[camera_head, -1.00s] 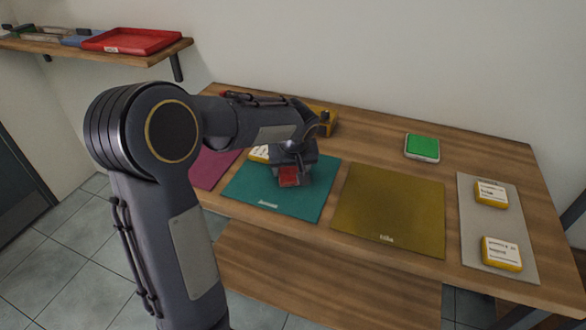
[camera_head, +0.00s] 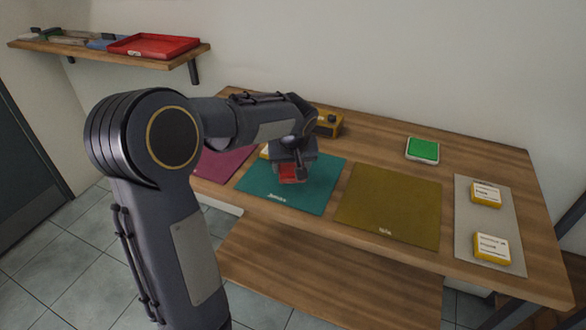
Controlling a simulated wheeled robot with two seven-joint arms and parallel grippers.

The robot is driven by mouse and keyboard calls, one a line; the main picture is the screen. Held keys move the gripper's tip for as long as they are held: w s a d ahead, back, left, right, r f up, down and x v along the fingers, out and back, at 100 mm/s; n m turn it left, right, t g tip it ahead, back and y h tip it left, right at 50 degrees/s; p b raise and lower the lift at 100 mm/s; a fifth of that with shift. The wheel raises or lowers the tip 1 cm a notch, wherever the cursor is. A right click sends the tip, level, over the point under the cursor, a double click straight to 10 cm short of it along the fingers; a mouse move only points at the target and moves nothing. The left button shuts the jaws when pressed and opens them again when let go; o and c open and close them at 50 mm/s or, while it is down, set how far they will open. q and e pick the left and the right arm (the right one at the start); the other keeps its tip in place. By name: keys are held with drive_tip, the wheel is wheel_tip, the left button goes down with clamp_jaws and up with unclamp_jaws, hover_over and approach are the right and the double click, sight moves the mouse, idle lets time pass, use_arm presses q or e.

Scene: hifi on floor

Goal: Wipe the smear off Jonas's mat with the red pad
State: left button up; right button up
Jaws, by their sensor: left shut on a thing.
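Jonas's mat (camera_head: 318,200) is the teal one with "Jonas" lettered at its front edge. My left gripper (camera_head: 292,173) is over this mat and shut on the red pad (camera_head: 292,174). The pad is low at the mat's surface; I cannot tell whether it touches. No smear shows on the visible part of the mat; the gripper and arm hide part of it. My right gripper is not in view.
A magenta mat (camera_head: 220,162) lies left and an olive mat (camera_head: 388,205) right of Jonas's mat. A green pad (camera_head: 422,149) lies at the back. A grey mat (camera_head: 482,222) holds yellow labelled blocks (camera_head: 491,247). A yellow box (camera_head: 328,122) stands behind my gripper. A shelf holds a red tray (camera_head: 153,46).

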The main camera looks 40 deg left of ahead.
use_arm(q)
drive_tip(key=shift+r+p, duration=1.2)
drive_tip(key=shift+r, duration=0.7)
